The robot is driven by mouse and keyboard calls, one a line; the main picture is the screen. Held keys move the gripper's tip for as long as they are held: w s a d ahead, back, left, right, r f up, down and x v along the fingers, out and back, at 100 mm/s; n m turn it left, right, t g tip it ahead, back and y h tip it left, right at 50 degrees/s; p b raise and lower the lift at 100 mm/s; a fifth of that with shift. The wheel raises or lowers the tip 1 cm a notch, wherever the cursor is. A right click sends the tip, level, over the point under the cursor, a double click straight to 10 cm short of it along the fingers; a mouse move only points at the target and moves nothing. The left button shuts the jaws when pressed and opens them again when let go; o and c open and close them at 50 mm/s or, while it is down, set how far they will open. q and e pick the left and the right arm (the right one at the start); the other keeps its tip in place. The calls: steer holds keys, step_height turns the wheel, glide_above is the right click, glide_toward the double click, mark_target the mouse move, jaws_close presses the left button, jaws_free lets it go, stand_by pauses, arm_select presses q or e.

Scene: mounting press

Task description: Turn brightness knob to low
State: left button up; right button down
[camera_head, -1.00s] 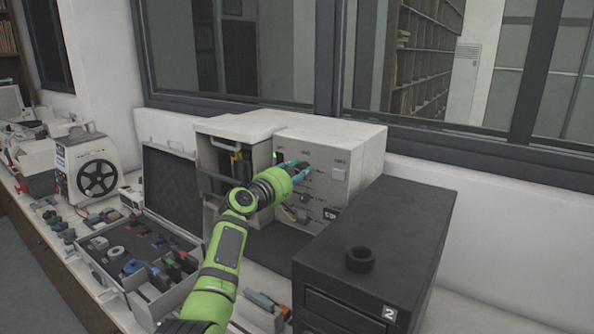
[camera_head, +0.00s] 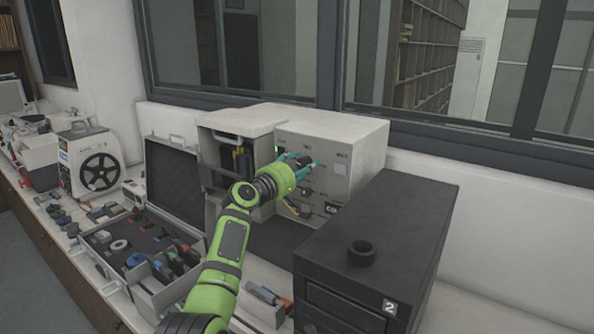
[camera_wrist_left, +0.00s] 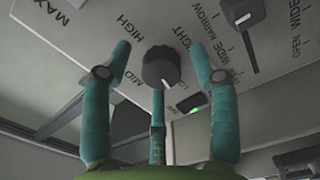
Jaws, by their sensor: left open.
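The black brightness knob (camera_wrist_left: 161,67) sits on the grey front panel (camera_head: 342,185) of the mounting press. In the left wrist view its white mark points down and slightly right, toward a small label partly hidden by my fingers; MID and HIGH are printed to its left. My left gripper (camera_head: 306,163) is at the upper part of the panel in the head view, hiding the knob there. In the wrist view the gripper's (camera_wrist_left: 158,70) teal fingers are open around the knob, with gaps at the sides; whether the lower finger touches it I cannot tell. My right gripper is out of view.
Another black knob (camera_wrist_left: 243,12) and a green light (camera_wrist_left: 194,110) are close by on the panel. A black box marked 2 (camera_head: 400,235) stands front right. An open case (camera_head: 175,185) lies left of the press.

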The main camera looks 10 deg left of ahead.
arm_select(q)
steer(key=shift+s+a, duration=0.25)
steer(key=shift+s, duration=0.1)
steer(key=v, duration=1.1)
steer(key=shift+s+d+f, duration=0.1)
